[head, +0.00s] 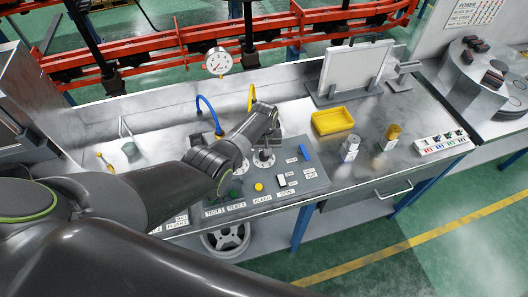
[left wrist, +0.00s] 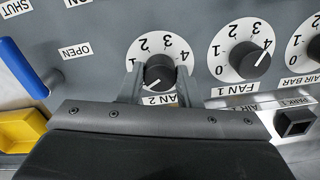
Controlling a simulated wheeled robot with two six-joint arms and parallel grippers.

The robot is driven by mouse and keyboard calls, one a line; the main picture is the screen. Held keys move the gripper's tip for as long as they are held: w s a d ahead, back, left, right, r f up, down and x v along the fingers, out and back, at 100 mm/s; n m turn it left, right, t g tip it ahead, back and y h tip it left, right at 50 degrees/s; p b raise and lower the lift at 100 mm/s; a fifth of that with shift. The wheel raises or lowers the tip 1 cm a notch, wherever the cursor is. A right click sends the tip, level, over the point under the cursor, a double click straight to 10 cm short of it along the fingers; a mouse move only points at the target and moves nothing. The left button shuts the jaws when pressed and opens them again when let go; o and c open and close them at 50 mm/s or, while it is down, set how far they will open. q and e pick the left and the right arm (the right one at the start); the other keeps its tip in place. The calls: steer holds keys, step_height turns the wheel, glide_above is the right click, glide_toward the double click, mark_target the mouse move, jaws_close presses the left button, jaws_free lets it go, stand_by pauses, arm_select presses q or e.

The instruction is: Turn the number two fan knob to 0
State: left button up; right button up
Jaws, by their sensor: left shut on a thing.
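The fan 2 knob (left wrist: 160,72) is a dark round knob on a white dial marked with numbers, above the label FAN 2. My left gripper (left wrist: 158,84) has one finger on each side of this knob and is shut on it. A pale mark on the knob points to the lower left, where a finger covers part of the dial; the 0 is hidden. In the head view, my left gripper (head: 264,153) is over the white dial on the grey panel (head: 310,182), partly hidden by my wrist.
The fan 1 knob (left wrist: 250,60) is close on the right in the wrist view, its mark near 4. A blue handle (left wrist: 24,68) and a yellow tray (left wrist: 20,130) are on the left. A square black button (left wrist: 295,122) is at lower right.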

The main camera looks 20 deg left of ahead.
arm_select(q)
steer(key=shift+w+r+n, duration=0.1)
steer(key=shift+n, duration=0.6)
steer(key=o, duration=1)
steer(key=shift+c, duration=0.2)
steer(key=shift+r+b, duration=0.35)
steer(key=shift+r, duration=0.75)
step_height(320, 180, up, 15)
steer(key=b, duration=0.2)
